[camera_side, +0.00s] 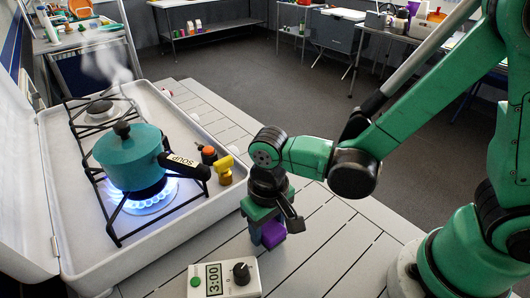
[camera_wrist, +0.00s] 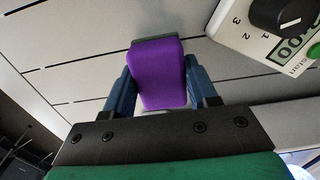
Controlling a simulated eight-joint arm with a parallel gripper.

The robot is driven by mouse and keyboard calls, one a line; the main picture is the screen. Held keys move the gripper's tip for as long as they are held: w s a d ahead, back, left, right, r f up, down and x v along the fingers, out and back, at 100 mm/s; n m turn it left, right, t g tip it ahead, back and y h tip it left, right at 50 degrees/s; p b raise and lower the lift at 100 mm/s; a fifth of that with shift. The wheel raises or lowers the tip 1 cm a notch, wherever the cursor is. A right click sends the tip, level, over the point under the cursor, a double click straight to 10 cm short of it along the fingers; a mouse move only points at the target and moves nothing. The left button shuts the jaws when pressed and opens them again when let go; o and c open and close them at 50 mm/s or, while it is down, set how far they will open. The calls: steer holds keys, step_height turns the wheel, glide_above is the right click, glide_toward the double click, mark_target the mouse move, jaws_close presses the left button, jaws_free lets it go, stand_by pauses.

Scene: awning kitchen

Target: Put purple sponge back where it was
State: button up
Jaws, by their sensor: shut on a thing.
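The purple sponge (camera_wrist: 158,72) sits between the two blue fingers of my gripper (camera_wrist: 160,85) in the wrist view. My gripper is shut on it. In the side view the purple sponge (camera_side: 272,234) shows below my gripper (camera_side: 266,226), over the slatted table (camera_side: 335,240). I cannot tell whether the sponge touches the table or hangs just above it.
A white timer (camera_side: 223,279) reading 3:00 stands close by on the table, left of my gripper. A camp stove (camera_side: 85,245) with a lit burner carries a teal pot (camera_side: 128,160) labelled soup. The slats to the right are clear.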

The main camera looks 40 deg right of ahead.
mark_target(270, 223)
steer(key=shift+f, duration=0.5)
steer(key=shift+f, duration=0.15)
steer(key=o, duration=1.1)
step_height(270, 223, up, 12)
steer(key=w+d+r+t, duration=0.1)
steer(key=d+t, duration=0.6)
steer(key=d, duration=0.5)
steer(key=shift+w+d+r, duration=0.2)
steer(key=shift+d+r, duration=0.1)
steer(key=shift+d, duration=0.1)
